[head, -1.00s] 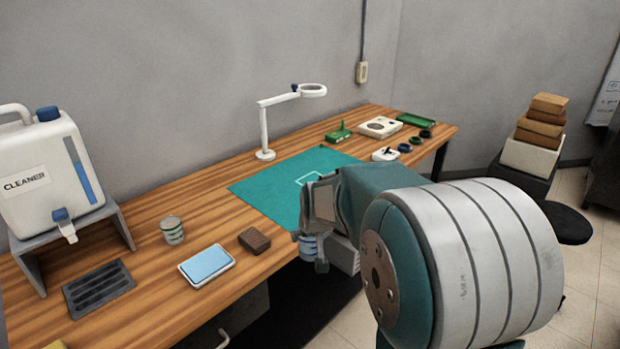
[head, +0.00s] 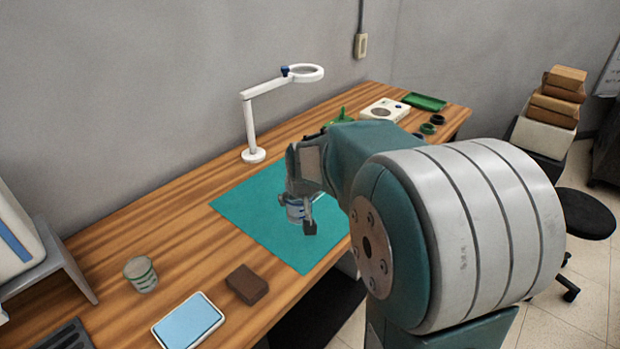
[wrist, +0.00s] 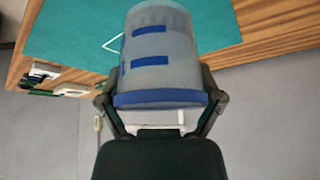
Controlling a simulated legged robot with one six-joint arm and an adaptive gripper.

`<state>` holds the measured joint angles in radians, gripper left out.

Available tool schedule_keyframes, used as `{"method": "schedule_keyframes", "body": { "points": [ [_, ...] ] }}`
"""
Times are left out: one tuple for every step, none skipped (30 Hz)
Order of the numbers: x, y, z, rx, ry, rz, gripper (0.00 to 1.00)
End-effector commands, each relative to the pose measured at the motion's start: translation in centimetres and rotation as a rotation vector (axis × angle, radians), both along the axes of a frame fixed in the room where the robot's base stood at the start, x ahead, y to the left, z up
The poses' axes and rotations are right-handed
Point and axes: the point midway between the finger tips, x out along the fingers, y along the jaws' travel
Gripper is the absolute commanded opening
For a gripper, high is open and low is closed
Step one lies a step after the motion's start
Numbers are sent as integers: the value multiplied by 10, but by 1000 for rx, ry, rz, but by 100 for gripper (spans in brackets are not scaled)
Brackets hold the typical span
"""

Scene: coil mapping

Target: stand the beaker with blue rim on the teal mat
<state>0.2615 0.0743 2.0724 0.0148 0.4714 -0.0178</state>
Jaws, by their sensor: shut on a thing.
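The beaker with blue rim (wrist: 160,60) is clear with blue bands, and my gripper (wrist: 160,105) is shut on it in the wrist view. In the head view the beaker (head: 295,208) shows between the fingers of my gripper (head: 301,212), over the teal mat (head: 250,212). I cannot tell whether its base touches the mat. The mat lies flat on the wooden bench and also shows in the wrist view (wrist: 70,30). A white outline on the mat shows partly beside the beaker; my gripper and arm hide part of it.
A white magnifier lamp (head: 249,125) stands behind the mat. Small green and white items lie at the far right.

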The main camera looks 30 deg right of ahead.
Motion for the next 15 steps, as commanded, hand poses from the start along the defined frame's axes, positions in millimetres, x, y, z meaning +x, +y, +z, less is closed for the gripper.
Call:
{"method": "schedule_keyframes", "body": {
  "points": [
    [0, 2, 0, -2, -1, 3, 37],
    [2, 2, 0, -3, 0, 3, 37],
    [4, 0, -2, -3, 1, 3, 37],
    [7, -1, -4, -2, 2, 2, 37],
    [12, -4, -6, -1, 2, 1, 37],
    [18, -9, -10, 0, 3, 1, 37],
    [23, -13, -13, 0, 4, 2, 37],
    [28, -17, -16, 2, 5, 1, 37],
    [35, -22, -20, 3, 4, 0, 37],
    [40, -25, -23, 3, 4, 0, 37],
    [45, -29, -25, 3, 4, 0, 37],
    [51, -33, -29, 4, 4, 1, 37],
    [56, -37, -31, 5, 3, 0, 37],
    [61, -40, -34, 6, 4, -1, 37],
    [68, -45, -38, 5, 3, 0, 37]
  ]
}}
